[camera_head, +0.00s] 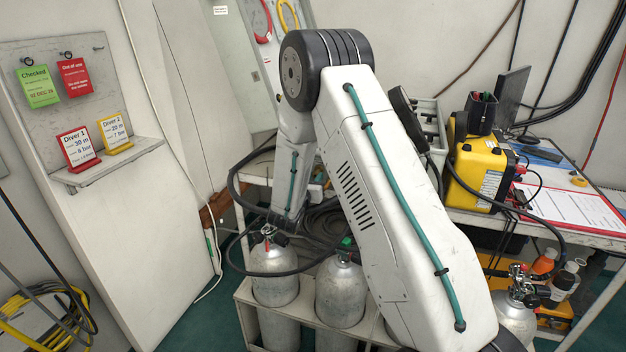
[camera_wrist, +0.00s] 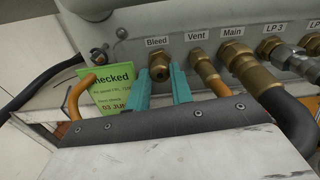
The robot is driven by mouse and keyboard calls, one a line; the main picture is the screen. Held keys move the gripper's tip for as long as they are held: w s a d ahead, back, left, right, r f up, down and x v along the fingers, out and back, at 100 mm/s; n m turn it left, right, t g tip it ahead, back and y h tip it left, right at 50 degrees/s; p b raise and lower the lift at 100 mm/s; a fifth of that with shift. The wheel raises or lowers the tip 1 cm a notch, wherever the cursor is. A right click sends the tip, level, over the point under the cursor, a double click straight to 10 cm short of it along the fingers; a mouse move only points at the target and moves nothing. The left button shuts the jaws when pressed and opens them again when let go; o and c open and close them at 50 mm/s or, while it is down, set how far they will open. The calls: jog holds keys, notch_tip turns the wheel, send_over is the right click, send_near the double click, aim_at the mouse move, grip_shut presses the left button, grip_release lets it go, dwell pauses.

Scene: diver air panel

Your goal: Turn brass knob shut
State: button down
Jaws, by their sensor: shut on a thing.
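A brass knob (camera_wrist: 159,70) sits under the "Bleed" label on the underside of a grey panel (camera_wrist: 190,22) in the wrist view. The two teal fingers of my gripper (camera_wrist: 159,84) stand on either side of the knob, shut on it. The knob's lower part and its exact contact with the fingers are hard to make out. In the head view my arm fills the middle, and I cannot make out the knob or the fingers there.
In the wrist view, brass fittings under "Vent" (camera_wrist: 205,70) and "Main" (camera_wrist: 248,72) are close on the right. A green tag (camera_wrist: 108,92) and an orange pipe (camera_wrist: 77,98) are left. Gas cylinders (camera_head: 340,290) stand below my arm; a yellow case (camera_head: 480,170) is right.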

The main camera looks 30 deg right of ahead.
jog(key=m, duration=0.6)
jog(key=shift+m, duration=0.4)
jog(key=m, duration=0.6)
jog(key=shift+m, duration=0.4)
jog(key=c, duration=1.5)
grip_release()
jog(key=shift+v, duration=4)
jog(key=shift+r, duration=0.1)
